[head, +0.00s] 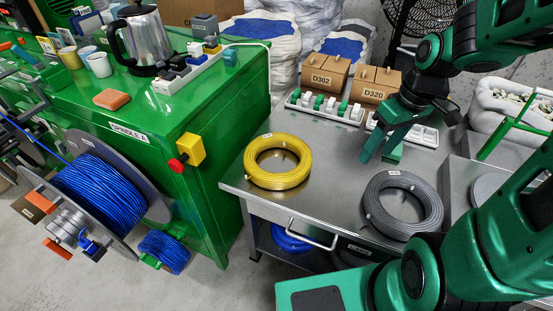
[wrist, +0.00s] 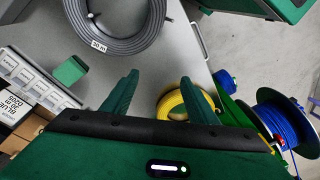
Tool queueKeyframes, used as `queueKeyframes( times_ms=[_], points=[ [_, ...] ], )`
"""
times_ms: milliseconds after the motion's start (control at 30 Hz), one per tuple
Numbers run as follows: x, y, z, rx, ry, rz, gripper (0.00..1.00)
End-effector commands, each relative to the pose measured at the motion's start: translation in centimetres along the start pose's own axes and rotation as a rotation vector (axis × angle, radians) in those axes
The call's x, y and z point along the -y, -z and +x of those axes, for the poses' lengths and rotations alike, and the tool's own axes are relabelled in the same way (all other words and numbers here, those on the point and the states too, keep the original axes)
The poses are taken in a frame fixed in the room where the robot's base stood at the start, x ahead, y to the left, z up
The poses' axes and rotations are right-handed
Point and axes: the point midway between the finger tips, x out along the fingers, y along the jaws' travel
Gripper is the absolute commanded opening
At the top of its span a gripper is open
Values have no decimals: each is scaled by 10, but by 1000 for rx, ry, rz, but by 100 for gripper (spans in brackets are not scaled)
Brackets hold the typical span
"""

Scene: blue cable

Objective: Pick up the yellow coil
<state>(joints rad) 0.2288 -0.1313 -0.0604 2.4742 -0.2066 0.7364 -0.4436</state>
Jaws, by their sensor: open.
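The yellow coil (head: 278,162) lies flat on the left part of the metal table (head: 327,191) in the head view. In the wrist view the yellow coil (wrist: 172,101) is partly hidden behind my gripper's right finger. My gripper (head: 380,152) is open and empty, above the table to the right of the yellow coil and apart from it. Its two fingers also show in the wrist view (wrist: 156,92).
A grey coil (head: 403,205) lies on the table at right. Boxes D302 (head: 325,74) and D320 (head: 376,85) stand behind white trays. A small green block (head: 393,153) is near my gripper. A green cabinet (head: 165,115) stands left, with a blue cable reel (head: 100,193).

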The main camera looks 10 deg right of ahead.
Motion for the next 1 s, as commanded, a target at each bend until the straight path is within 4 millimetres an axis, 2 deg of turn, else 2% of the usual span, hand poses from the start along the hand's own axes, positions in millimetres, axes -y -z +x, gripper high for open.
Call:
queueKeyframes(
  times_ms=[100,300,500,700,1000],
  points=[
    [19,33,28,-29,80,-187,53],
    [48,70,68,-99,231,-449,53],
    [62,86,100,-193,389,-649,53],
    [69,94,126,-335,534,-813,53],
    [73,106,151,-643,670,-993,53]
  ],
)
